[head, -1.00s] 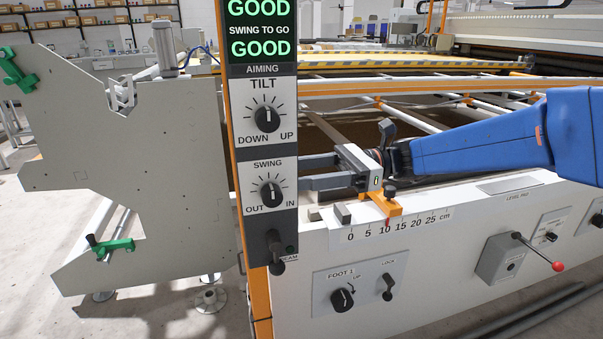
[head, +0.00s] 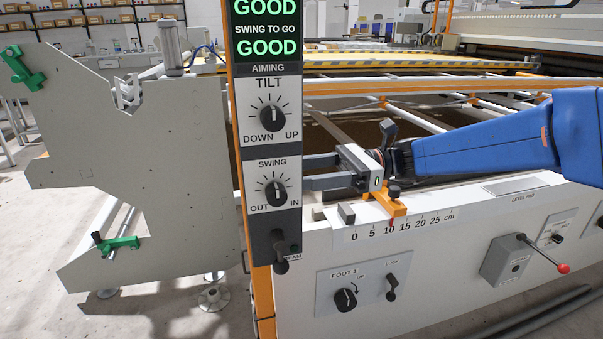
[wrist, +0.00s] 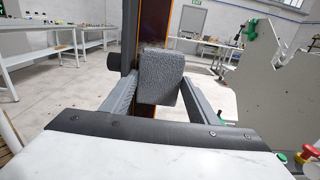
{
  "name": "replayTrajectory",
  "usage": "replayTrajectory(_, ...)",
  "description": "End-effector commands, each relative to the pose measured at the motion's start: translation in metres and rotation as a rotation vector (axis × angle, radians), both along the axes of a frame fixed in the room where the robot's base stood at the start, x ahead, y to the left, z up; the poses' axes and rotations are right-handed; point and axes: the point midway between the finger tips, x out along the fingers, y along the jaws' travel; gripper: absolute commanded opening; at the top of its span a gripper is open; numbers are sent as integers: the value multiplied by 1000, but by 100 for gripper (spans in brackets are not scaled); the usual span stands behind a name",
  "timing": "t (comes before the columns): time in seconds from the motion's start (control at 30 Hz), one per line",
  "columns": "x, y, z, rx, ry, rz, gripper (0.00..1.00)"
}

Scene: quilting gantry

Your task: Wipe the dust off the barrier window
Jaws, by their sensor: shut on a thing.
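My gripper (head: 309,172) reaches left from the blue arm to behind the control post. Its fingertips are hidden by the post in the head view. In the wrist view my gripper (wrist: 160,88) is shut on a grey, rough-textured block (wrist: 160,78), which looks like a sponge or wiping pad. Just beyond the block stands the orange-edged post with a dark brown glossy strip (wrist: 153,22), which appears to be the barrier window. The block covers the strip's middle, and I cannot tell whether they touch. Dust cannot be made out.
The control post (head: 270,148) carries dials and a display reading GOOD. A white beam (head: 440,235) with a scale, orange pointer and switches runs below my arm. A large pale plate (head: 140,165) with green clamps stands left. A red-knobbed lever (head: 563,268) sticks out at right.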

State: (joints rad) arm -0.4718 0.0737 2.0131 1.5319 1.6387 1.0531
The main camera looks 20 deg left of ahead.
Motion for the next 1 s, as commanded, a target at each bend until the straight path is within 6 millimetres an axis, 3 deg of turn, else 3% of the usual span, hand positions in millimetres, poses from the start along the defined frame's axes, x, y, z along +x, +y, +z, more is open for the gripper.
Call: replayTrajectory(1.0, -6, 9, 8, 1, -1, 0, 36)
